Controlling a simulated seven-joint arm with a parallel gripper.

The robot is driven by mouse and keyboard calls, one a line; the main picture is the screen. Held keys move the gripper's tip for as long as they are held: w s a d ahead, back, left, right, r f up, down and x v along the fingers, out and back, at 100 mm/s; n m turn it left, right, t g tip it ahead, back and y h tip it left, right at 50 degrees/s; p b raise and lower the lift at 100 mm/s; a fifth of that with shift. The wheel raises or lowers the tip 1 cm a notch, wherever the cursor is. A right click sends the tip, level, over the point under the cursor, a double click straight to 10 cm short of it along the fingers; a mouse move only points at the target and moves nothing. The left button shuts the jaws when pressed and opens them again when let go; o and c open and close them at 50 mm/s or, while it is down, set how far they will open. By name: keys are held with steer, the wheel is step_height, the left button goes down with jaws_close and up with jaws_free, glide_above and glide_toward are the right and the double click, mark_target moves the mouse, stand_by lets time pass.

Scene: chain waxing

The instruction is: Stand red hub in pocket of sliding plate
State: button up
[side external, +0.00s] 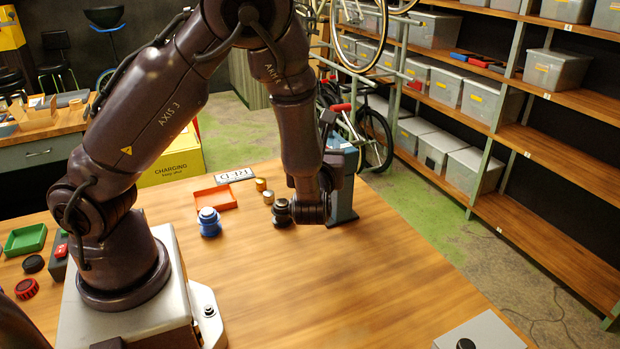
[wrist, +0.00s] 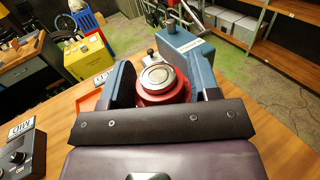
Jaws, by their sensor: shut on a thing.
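In the wrist view the red hub (wrist: 166,93), with a round silver top, sits between the blue-grey fingers of my gripper (wrist: 165,80). The gripper is shut on the hub, which looks roughly upright. Its underside is hidden. In the side view my wrist is low over the table beside a blue-grey machine (side external: 343,196), and the hub and fingers are hidden behind the arm. The machine also shows in the wrist view (wrist: 188,47), just behind the hub. I cannot make out the sliding plate or its pocket for sure.
A black hub (side external: 281,213) and a blue hub (side external: 209,223) stand left of the wrist. An orange tray (side external: 216,199) and small brass pieces (side external: 264,190) lie behind them. A green tray (side external: 25,239) and a red ribbed part (side external: 27,288) are at far left.

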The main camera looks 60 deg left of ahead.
steer(key=s+a+f+n+g, duration=0.3)
steer(key=s+a+n+g, duration=0.6)
steer(key=s+n+g, duration=0.65)
steer(key=s+d+f+n+g+h, duration=0.3)
steer(key=n+g+h, duration=0.3)
steer(key=h, duration=0.6)
steer(key=s+d+f+n+g+h, duration=0.2)
steer(key=d+f+n+g+h, duration=0.15)
steer(key=n+h, duration=0.55)
steer(key=w+a+f+n+t+h, duration=0.2)
steer(key=w+n+t+h, duration=0.85)
steer(key=t, duration=0.55)
steer(key=w+a+r+n+t+y, duration=0.2)
steer(key=w+a+n+t+y, duration=0.7)
steer(key=w+a+n, duration=0.15)
steer(key=w+a+r+n+t+y, duration=0.2)
steer(key=w+a+n+t+y, duration=0.7)
steer(key=a+n+y, duration=0.15)
steer(key=shift+h, duration=0.3)
steer(key=f, duration=0.6)
steer(key=d+f, duration=0.1)
steer(key=f, duration=0.2)
steer(key=shift+w+f, duration=0.25)
steer(key=shift+f, duration=0.05)
